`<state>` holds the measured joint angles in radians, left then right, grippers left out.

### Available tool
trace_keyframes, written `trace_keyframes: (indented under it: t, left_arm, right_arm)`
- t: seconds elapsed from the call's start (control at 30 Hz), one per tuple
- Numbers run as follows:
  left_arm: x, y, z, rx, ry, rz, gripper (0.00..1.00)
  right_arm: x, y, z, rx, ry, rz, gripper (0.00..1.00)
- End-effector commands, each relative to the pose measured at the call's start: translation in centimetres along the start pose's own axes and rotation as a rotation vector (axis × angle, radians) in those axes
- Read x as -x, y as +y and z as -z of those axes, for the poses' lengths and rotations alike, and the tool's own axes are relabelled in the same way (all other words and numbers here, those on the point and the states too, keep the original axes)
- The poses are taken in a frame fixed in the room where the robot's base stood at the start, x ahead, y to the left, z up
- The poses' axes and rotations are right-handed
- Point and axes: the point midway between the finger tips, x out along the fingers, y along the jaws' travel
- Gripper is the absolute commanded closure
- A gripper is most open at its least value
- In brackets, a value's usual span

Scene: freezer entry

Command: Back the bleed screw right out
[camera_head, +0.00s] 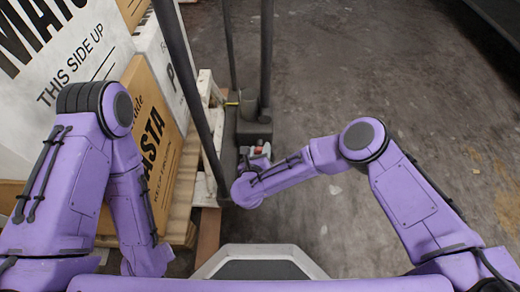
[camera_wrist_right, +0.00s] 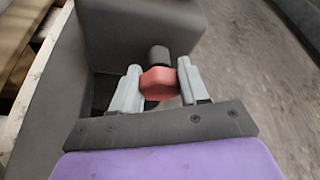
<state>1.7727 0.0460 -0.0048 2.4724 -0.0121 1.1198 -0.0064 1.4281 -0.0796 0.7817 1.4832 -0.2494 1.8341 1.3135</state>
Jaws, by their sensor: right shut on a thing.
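The bleed screw has a red head (camera_wrist_right: 158,83) and a dark shank that meets a dark grey block (camera_wrist_right: 140,35) in the right wrist view. My right gripper (camera_wrist_right: 157,88) is shut on the red head, one grey finger on each side. In the head view the red head (camera_head: 258,149) shows small between the fingers of my right gripper (camera_head: 257,155), just below the dark block (camera_head: 253,132). I cannot tell how far the shank sits in the block. My left arm hangs at the left, and its gripper does not show.
Large cartons (camera_head: 158,130) on a wooden pallet (camera_head: 203,190) stand close on the left. Dark upright posts (camera_head: 266,60) rise by the block, with a small grey cylinder (camera_head: 249,104) beside them. The concrete floor (camera_head: 400,90) to the right is mostly clear.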

Motion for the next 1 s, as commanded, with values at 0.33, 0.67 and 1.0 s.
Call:
trace_keyframes:
  t: [0.33, 0.67, 1.0]
  left_arm:
    - [0.14, 0.03, 0.20, 0.013, 0.015, 0.001, 0.57]
    - [0.14, 0.03, 0.21, 0.015, 0.016, 0.001, 0.57]
    - [0.14, 0.02, 0.20, 0.014, 0.016, 0.001, 0.57]
  right_arm:
    - [0.05, 0.17, -0.09, 0.125, -0.003, 0.049, 0.86]
    - [0.00, 0.15, -0.09, 0.145, -0.003, 0.057, 0.86]
    - [0.00, 0.13, -0.07, 0.143, -0.002, 0.057, 0.31]
